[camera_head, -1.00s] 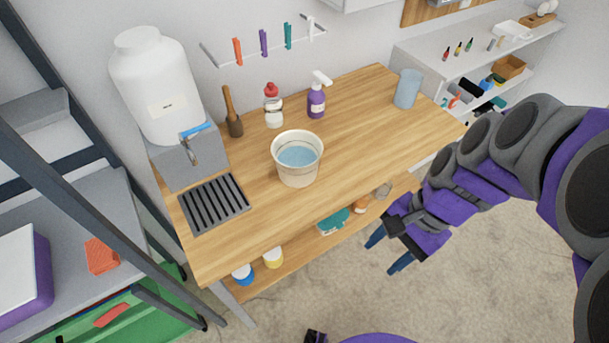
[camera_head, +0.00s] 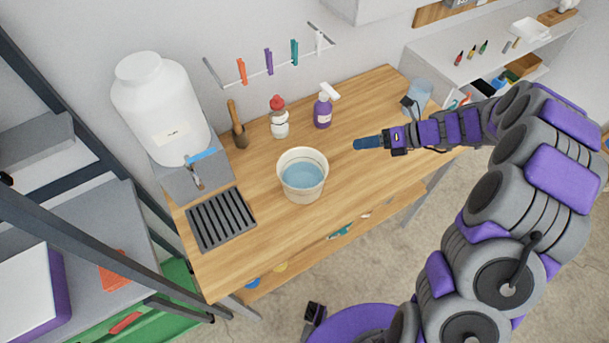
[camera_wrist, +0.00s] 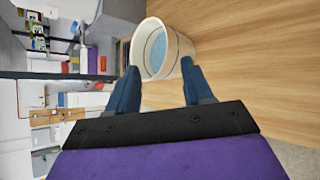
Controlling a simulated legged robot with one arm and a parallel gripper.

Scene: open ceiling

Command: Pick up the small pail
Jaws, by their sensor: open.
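The small pail (camera_head: 303,187) is cream-coloured with pale blue water or a blue inside, and stands upright on the wooden table (camera_head: 345,185). My gripper (camera_head: 368,142) is to the right of the pail and a little behind it in the head view, apart from it. In the wrist view, my gripper (camera_wrist: 158,92) has two blue fingers spread wide with nothing between them. The pail (camera_wrist: 170,48) shows just beyond the fingertips, its lower parts partly hidden by the fingers.
A white jug (camera_head: 160,105) on a grey stand and a black drain grate (camera_head: 220,218) are left of the pail. A red-capped bottle (camera_head: 279,122), a purple spray bottle (camera_head: 323,110) and a wooden-handled tool (camera_head: 237,128) stand behind. A blue cup (camera_head: 421,92) is far right.

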